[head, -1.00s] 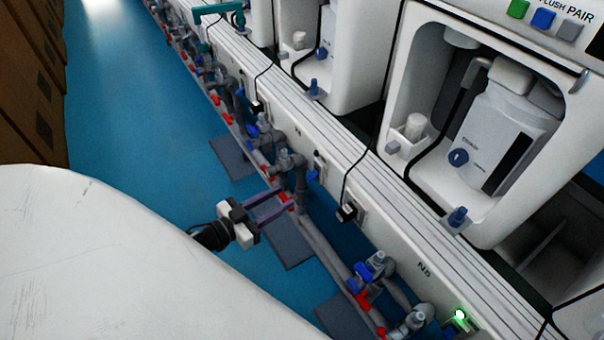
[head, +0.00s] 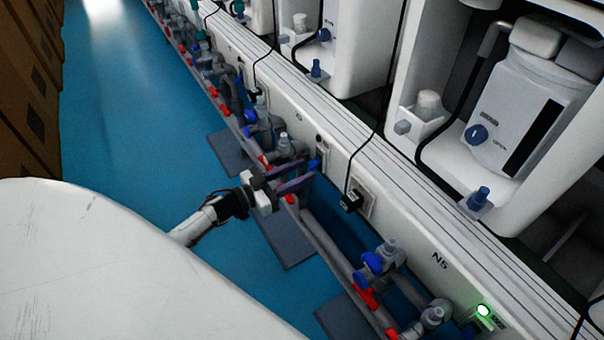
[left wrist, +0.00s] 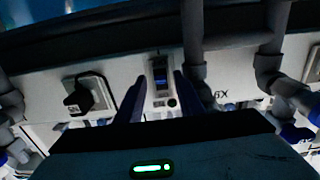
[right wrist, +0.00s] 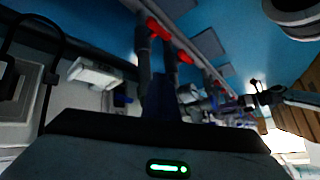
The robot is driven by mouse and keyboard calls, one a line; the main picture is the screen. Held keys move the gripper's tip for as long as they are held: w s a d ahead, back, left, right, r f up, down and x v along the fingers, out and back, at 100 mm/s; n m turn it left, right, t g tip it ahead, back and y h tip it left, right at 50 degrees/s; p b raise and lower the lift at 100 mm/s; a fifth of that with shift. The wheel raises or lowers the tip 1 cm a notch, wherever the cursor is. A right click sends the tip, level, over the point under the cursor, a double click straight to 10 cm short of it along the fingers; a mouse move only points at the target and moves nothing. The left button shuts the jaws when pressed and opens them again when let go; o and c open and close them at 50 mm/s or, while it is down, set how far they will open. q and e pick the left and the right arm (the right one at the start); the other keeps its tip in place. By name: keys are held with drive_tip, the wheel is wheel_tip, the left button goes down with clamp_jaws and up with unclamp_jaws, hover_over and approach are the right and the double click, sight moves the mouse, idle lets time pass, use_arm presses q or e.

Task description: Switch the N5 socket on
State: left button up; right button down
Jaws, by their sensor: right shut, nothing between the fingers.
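The N5 label (head: 440,260) is on the white wall strip at lower right in the head view. A small panel with a lit green light (head: 483,310) is right of it. My left gripper (head: 312,172) is open, its two dark fingers pointing at the strip left of the N5 label. In the left wrist view, a small panel with a blue display (left wrist: 160,72) shows between its fingers (left wrist: 160,98), and a label (left wrist: 221,95) beside it is upside down and hard to read. My right gripper (right wrist: 165,98) is shut and empty; its fingers show dimly in the right wrist view.
A socket with a black plug (head: 352,201) lies between my left gripper and the N5 label; it also shows in the left wrist view (left wrist: 79,97). Grey pipes with red and blue valves (head: 372,264) run along the strip. Blue floor (head: 135,150) is clear at left.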

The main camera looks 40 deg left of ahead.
use_arm(q)
drive_tip(key=shift+w+d, duration=0.15)
drive_tip(key=shift+w, duration=0.25)
use_arm(e)
drive_tip(key=shift+a+r, duration=0.1)
